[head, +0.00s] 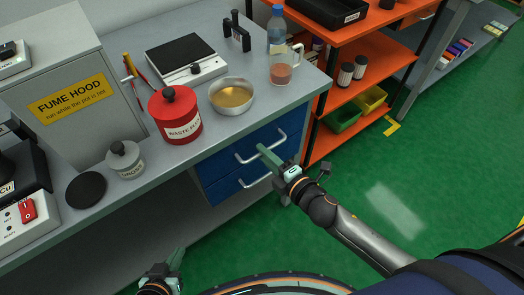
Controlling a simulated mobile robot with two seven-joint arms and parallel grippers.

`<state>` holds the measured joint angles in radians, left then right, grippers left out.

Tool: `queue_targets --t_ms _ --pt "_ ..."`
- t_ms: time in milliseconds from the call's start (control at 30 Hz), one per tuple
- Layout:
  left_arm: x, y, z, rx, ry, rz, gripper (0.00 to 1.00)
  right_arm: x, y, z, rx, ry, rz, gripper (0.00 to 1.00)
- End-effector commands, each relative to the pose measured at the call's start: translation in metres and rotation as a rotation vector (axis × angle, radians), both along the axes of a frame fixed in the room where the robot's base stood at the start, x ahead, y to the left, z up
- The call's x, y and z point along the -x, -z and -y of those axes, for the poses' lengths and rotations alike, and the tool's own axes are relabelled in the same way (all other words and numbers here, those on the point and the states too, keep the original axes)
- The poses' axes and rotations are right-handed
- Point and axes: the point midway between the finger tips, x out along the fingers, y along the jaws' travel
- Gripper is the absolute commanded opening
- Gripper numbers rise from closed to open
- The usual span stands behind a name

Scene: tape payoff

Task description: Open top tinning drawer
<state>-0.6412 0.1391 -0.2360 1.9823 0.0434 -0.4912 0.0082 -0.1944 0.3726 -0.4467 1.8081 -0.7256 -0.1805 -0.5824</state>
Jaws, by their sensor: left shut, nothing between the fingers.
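The blue top drawer (220,163) is under the grey bench at centre, with a pale bar handle (245,159). Its front looks flush with the bench, closed. A second blue drawer (222,190) with its own handle (257,182) is directly below. My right gripper (264,151) reaches in from the lower right, its greenish fingertips overlapping the middle of the top handle. Whether they touch or grip the bar cannot be told. My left gripper (177,258) is low at the bottom edge, away from the drawers, shut and empty; its lower part is cut off.
On the bench above stand a red waste flux pot (176,122), a metal bowl of amber contents (232,96) and a beaker (282,68). An orange shelf rack (345,95) stands right of the drawers. Green floor in front is open.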

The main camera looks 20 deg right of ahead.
Motion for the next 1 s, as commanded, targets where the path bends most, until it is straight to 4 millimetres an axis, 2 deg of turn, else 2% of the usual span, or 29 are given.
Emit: queue_targets --t_ms 200,467,500,733,1000 --pt "0.0009 0.0017 -0.0004 -0.002 0.000 -0.006 0.00 -0.0126 0.0029 -0.0051 -0.001 0.000 0.000 0.26" --pt "0.0012 0.0019 -0.0002 -0.002 0.001 -0.007 0.00 -0.0133 0.0032 -0.0054 -0.001 0.000 -0.002 0.26" --pt "0.0012 0.0019 -0.0002 -0.002 0.001 -0.007 0.00 -0.0133 0.0032 -0.0054 -0.001 0.000 -0.002 0.25" --pt "0.0011 0.0017 0.0002 -0.001 0.001 -0.007 0.00 -0.0132 0.0032 -0.0052 -0.001 0.000 -0.002 0.00" --pt "0.0009 0.0013 0.0005 0.000 0.002 -0.005 0.00 -0.0131 0.0032 -0.0051 -0.001 0.000 -0.001 0.00"
